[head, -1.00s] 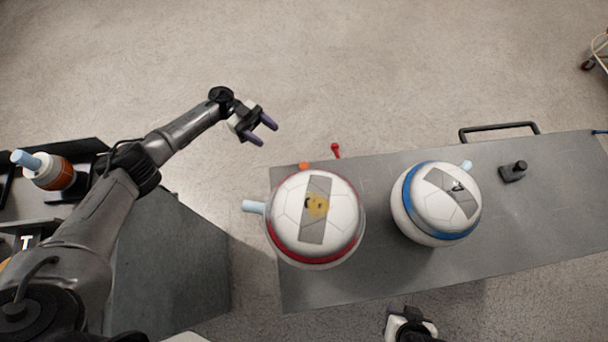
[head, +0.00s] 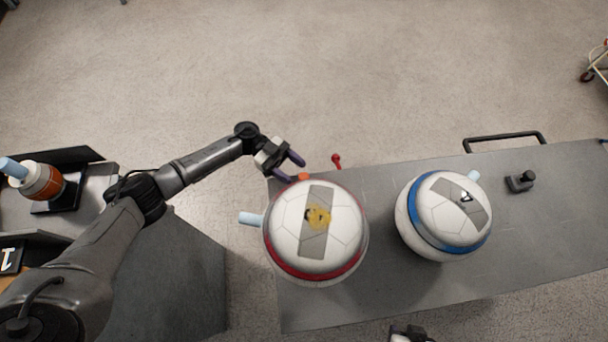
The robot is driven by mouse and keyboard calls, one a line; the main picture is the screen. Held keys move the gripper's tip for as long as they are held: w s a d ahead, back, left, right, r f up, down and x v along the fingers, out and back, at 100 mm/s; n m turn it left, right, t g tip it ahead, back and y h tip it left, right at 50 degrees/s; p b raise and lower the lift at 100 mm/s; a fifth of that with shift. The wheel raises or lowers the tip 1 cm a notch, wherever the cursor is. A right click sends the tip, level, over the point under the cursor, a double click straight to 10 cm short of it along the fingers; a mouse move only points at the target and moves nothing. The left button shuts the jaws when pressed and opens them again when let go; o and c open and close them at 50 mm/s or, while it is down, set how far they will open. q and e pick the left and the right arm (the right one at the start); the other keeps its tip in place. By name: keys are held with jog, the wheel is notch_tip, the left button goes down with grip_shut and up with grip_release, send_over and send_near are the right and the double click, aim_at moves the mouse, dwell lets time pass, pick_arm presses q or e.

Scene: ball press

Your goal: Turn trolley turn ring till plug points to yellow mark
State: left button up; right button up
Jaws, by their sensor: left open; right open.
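The grey trolley (head: 350,294) carries two white balls. The left ball (head: 285,226) sits in a red ring (head: 312,279), with a pale blue plug (head: 250,218) pointing left. The right ball (head: 447,228) has a blue ring (head: 425,240) and a pale blue plug (head: 473,176) pointing to the upper right. I cannot make out a separate yellow mark; a yellow print (head: 319,215) shows on the left ball's grey strip. My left gripper (head: 294,169) is open and empty, just above an orange knob (head: 304,177) beside the left ball. My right gripper (head: 409,333) shows partly at the bottom edge, its fingertips hidden.
A red pin (head: 336,160) stands at the trolley's far edge. A black handle (head: 504,139) and a dark block (head: 520,181) are at the right. A side bench (head: 165,275) holds an orange and white bottle-like object (head: 42,181).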

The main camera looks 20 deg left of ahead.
pick_arm(q)
jog(key=shift+x, duration=2.15)
grip_shut()
